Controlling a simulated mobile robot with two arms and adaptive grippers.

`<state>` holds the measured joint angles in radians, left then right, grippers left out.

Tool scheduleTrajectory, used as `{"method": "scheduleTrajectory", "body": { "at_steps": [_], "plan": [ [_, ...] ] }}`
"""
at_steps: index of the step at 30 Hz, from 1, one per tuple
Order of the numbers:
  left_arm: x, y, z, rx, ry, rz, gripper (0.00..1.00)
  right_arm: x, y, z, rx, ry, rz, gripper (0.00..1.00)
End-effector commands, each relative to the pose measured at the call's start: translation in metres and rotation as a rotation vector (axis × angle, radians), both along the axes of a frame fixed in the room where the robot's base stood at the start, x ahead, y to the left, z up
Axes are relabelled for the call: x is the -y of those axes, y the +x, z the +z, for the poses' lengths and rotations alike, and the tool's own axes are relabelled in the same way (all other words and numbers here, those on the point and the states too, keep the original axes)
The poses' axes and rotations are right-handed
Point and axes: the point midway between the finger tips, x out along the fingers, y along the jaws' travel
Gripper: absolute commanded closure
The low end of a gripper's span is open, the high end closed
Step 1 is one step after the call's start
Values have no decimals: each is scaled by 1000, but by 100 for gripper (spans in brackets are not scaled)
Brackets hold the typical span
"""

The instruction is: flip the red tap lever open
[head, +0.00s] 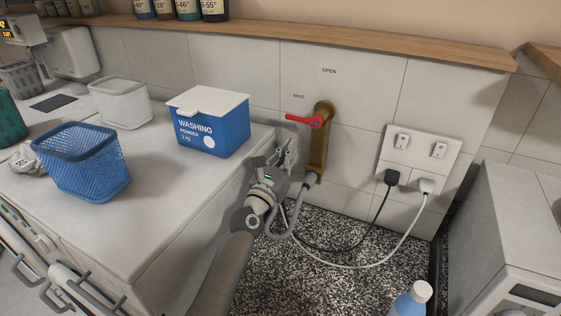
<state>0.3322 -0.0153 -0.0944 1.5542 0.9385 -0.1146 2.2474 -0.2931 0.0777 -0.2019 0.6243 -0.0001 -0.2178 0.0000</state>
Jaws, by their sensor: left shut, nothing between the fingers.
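The red tap lever (303,119) sits on a brass tap (320,145) on the tiled wall. The lever lies roughly level and points left from its pivot. The words OPEN and SHUT are on the wall, OPEN above the tap and SHUT just above the lever's left end. My left gripper (287,150) is shut and empty, below and a little left of the lever. It looks apart from the lever, though depth is hard to judge. My right gripper is not in view.
A blue washing powder box (213,130) stands on the counter (165,190) left of my gripper. A blue basket (85,165) and a white basket (121,105) are further left. A socket plate (421,158) with plugged cables is right of the tap. A grey hose hangs below it.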

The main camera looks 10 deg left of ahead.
Motion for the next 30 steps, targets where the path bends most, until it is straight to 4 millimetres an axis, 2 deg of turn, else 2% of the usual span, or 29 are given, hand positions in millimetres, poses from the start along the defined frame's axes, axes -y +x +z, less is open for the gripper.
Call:
{"method": "scheduleTrajectory", "body": {
  "at_steps": [1, 4, 10, 30],
  "plan": [
    [1, 9, 5, 2, 4, 1, 100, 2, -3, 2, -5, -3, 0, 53],
    [1, 7, 22, 2, 0, 2, 100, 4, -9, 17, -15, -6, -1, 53],
    [1, 7, 37, 0, 1, 1, 100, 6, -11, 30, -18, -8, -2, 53],
    [1, 10, 41, 2, 9, 1, 100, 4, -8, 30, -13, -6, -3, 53]
  ]
}}
